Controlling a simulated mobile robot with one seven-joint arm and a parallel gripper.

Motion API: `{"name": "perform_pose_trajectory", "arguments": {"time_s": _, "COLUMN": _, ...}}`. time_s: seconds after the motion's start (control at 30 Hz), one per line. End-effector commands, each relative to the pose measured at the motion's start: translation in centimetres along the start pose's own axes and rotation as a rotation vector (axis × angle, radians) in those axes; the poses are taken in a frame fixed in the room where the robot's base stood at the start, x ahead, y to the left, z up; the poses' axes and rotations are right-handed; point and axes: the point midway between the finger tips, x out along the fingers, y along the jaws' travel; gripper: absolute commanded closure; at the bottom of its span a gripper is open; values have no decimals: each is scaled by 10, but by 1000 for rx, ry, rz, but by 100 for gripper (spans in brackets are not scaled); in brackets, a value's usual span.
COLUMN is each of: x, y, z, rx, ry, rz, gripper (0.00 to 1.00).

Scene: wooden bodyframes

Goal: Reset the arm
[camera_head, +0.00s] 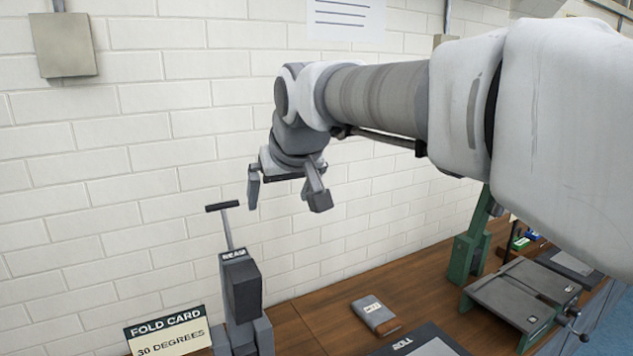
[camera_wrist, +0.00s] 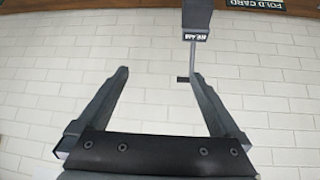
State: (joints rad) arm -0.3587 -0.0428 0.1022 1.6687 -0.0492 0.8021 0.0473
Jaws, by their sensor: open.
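My gripper (camera_head: 284,200) hangs at the end of my arm in the head view, fingers pointing down. It is open, and nothing is between its fingers. It is in the air above the bench and in front of the white brick wall. The wrist view shows the two spread fingers of my gripper (camera_wrist: 158,95). A grey device (camera_head: 242,290) with an upright lever stands on the bench below and left of my gripper. In the wrist view the same device (camera_wrist: 196,15) appears at the top, its lever beside the right finger.
A sign reading "FOLD CARD 30 DEGREES" (camera_head: 168,332) stands left of the device. A small grey block (camera_head: 374,315) lies on the wooden bench (camera_head: 320,308). A green-framed machine (camera_head: 468,255) and a grey two-part plate (camera_head: 520,295) are at the right. The wall (camera_head: 120,150) is behind.

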Motion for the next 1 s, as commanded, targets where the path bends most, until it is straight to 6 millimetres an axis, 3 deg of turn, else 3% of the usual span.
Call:
{"name": "perform_pose_trajectory", "arguments": {"time_s": 0.03, "x": -14, "y": 19, "z": 22, "rx": 28, "ry": -14, "rz": 29, "gripper": 0}}
{"name": "perform_pose_trajectory", "arguments": {"time_s": 0.1, "x": -28, "y": 40, "z": 54, "rx": 61, "ry": -40, "rz": 62, "gripper": 0}}
{"name": "perform_pose_trajectory", "arguments": {"time_s": 0.3, "x": -61, "y": 83, "z": 151, "rx": 168, "ry": -111, "rz": 143, "gripper": 0}}
{"name": "perform_pose_trajectory", "arguments": {"time_s": 0.5, "x": -82, "y": 101, "z": 249, "rx": 281, "ry": -175, "rz": 198, "gripper": 0}}
{"name": "perform_pose_trajectory", "arguments": {"time_s": 0.6, "x": -85, "y": 102, "z": 286, "rx": 323, "ry": -199, "rz": 213, "gripper": 0}}
{"name": "perform_pose_trajectory", "arguments": {"time_s": 0.7, "x": -86, "y": 102, "z": 310, "rx": 351, "ry": -214, "rz": 222, "gripper": 0}}
{"name": "perform_pose_trajectory", "arguments": {"time_s": 0.8, "x": -86, "y": 101, "z": 322, "rx": 364, "ry": -222, "rz": 225, "gripper": 0}}
{"name": "perform_pose_trajectory", "arguments": {"time_s": 1.0, "x": -86, "y": 100, "z": 325, "rx": 367, "ry": -225, "rz": 225, "gripper": 0}}
